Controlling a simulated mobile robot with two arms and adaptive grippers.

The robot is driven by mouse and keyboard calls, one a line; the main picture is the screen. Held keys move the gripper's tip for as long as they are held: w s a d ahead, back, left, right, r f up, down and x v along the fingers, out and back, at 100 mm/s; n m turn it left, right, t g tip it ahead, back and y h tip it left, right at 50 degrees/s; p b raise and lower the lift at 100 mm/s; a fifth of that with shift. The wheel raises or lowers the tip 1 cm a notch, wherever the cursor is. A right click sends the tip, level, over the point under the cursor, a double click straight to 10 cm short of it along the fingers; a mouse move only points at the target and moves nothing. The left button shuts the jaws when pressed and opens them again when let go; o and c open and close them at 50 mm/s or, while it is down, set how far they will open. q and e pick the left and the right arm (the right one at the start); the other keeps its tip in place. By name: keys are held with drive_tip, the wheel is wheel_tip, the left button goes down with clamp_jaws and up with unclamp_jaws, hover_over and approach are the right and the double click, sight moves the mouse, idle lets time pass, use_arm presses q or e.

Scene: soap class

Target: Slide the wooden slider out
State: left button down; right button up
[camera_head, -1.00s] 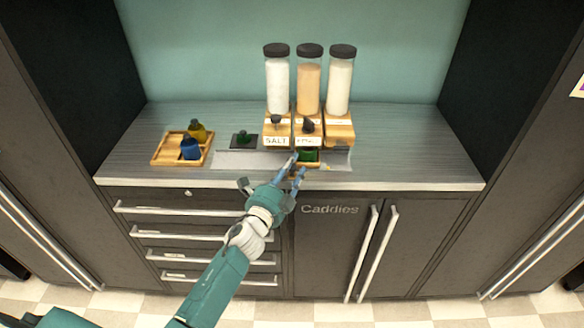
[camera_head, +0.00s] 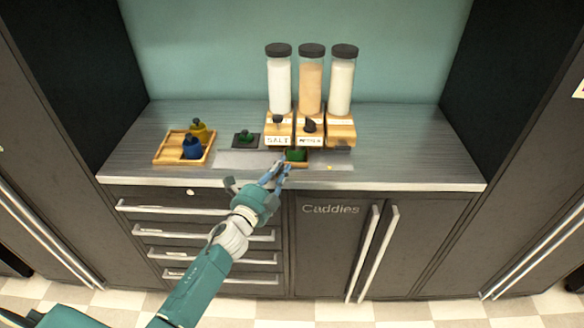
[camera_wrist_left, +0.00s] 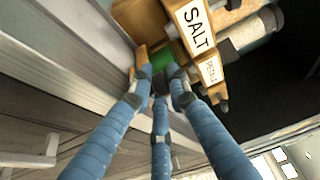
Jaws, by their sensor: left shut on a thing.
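The small wooden slider (camera_head: 298,164) sits low at the front of the dispenser stand, with a dark green piece (camera_head: 296,155) on it. In the left wrist view, the slider's wooden edge (camera_wrist_left: 141,62) and the green piece (camera_wrist_left: 162,56) show just beyond my fingertips. My left gripper (camera_head: 281,168) is shut on the slider at its front left; the exact contact is partly hidden by the fingers. It also shows in the left wrist view (camera_wrist_left: 160,84), its blue fingers close together. My right gripper is not in view.
Three tall jars stand on wooden dispensers, including one labelled SALT (camera_head: 278,140). A wooden tray (camera_head: 160,159) with blue and yellow bottles is at left. A dark mat (camera_head: 237,140) with a green piece lies between. The right counter (camera_head: 410,160) is clear.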

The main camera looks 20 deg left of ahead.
use_arm(q)
drive_tip(key=s+a, duration=0.1)
drive_tip(key=a, duration=0.4)
drive_tip(key=s+a+b, duration=0.1)
drive_tip(key=s+a, duration=0.1)
drive_tip(key=a, duration=0.3)
drive_tip(key=s+a, duration=0.1)
drive_tip(key=a, duration=0.5)
drive_tip(key=shift+s+r, duration=0.1)
drive_tip(key=shift+s, duration=0.15)
drive_tip(key=shift+s+a+r, duration=0.1)
drive_tip(key=shift+a, duration=0.35)
drive_tip(key=c, duration=1.8)
unclamp_jaws()
drive_tip(key=shift+a, duration=0.1)
drive_tip(key=shift+o, duration=0.7)
drive_tip(key=shift+s, duration=0.1)
drive_tip(key=shift+s+f, duration=0.2)
drive_tip(key=shift+s, duration=0.05)
drive_tip(key=s+a, duration=0.1)
drive_tip(key=s, duration=1)
drive_tip(key=shift+s+a, duration=0.25)
